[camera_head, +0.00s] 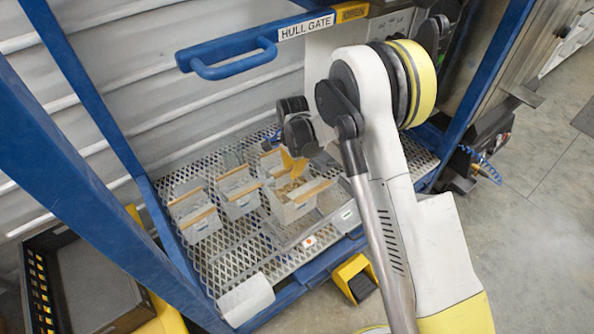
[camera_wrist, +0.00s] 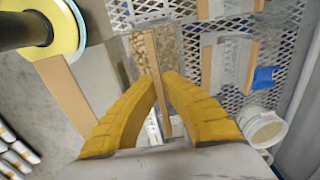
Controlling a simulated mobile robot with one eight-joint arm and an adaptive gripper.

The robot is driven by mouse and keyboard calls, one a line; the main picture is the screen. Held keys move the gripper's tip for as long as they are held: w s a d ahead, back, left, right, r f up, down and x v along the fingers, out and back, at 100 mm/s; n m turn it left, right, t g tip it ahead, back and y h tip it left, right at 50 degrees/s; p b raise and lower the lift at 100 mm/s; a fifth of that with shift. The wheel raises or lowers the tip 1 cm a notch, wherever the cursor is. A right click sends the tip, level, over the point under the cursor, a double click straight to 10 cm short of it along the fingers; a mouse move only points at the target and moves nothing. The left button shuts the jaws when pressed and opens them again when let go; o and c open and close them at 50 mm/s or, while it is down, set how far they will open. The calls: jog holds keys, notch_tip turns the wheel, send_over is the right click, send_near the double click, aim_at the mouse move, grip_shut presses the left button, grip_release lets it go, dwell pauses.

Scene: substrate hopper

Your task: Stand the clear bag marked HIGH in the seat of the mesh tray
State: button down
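The mesh tray (camera_head: 215,265) lies inside the blue frame, with several clear bags with tan top strips standing on it. Two are at the left, a front one (camera_head: 200,225) and one behind it (camera_head: 238,195). My gripper (camera_head: 293,165) points down at the right-hand group. In the wrist view my yellow fingertips (camera_wrist: 160,76) close in on both sides of a tan strip (camera_wrist: 167,122). The strip belongs to a clear bag with tan chips (camera_wrist: 144,48), and the fingers look shut on it. The word HIGH is not legible on any bag. I cannot make out the seat.
A blue bar with a handle (camera_head: 235,68), labelled HULL GATE, crosses above the tray. A white roll (camera_head: 246,298) lies at the tray's front edge. A black crate (camera_head: 95,285) stands at lower left. Blue posts flank the tray. Bare mesh shows at front left.

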notch_tip(320, 180, down, 10)
jog(key=b, duration=0.6)
jog(key=shift+r, duration=0.2)
jog(key=shift+s+f+b, duration=0.1)
jog(key=shift+f+b, duration=0.4)
jog(key=shift+b, duration=0.25)
dwell(1.1)
jog(key=c, duration=1.5)
grip_release()
jog(key=shift+c, duration=0.2)
jog(key=shift+r, duration=0.15)
notch_tip(320, 180, up, 12)
jog(key=shift+s+d, duration=0.15)
jog(key=shift+d, duration=0.05)
